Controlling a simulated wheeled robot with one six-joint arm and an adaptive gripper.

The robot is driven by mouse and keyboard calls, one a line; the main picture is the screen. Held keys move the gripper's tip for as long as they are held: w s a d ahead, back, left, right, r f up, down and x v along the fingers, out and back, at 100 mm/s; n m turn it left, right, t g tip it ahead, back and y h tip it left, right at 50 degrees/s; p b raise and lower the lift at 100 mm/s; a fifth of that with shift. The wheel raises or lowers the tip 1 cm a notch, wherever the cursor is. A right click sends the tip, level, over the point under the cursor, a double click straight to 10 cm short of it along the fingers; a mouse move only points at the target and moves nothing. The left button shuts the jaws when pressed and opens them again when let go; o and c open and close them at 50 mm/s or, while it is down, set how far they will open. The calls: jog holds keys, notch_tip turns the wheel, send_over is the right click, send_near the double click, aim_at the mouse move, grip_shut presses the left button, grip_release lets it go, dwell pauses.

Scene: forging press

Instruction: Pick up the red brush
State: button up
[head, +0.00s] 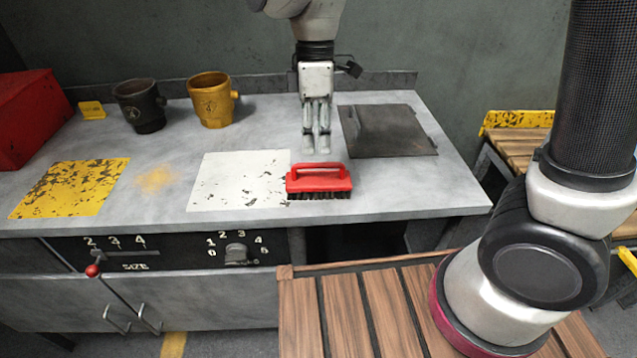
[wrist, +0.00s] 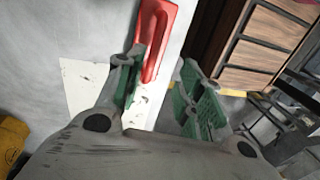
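The red brush (head: 319,184) lies bristles down on the grey bench near its front edge, its arched red handle on top. Its left end is by the white sheet's right edge. My gripper (head: 317,150) points down above the bench, just behind the brush in the head view, and looks empty. In the wrist view my gripper (wrist: 163,88) has its green-padded fingers spread apart. The brush also shows in the wrist view (wrist: 158,38), beyond the fingertips; the left finger hides part of it.
A dark plate (head: 388,130) lies right of the gripper. A yellow mug (head: 211,100), a dark mug (head: 140,106) and a red box (head: 32,115) stand at the back left. A worn yellow sheet (head: 70,188) lies front left. A slatted wooden surface (head: 375,310) is in front.

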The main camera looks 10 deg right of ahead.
aim_at(318, 166)
notch_tip(318, 166, down, 7)
jog(key=shift+s+d+f, duration=0.1)
jog(key=shift+s+f, duration=0.05)
grip_shut()
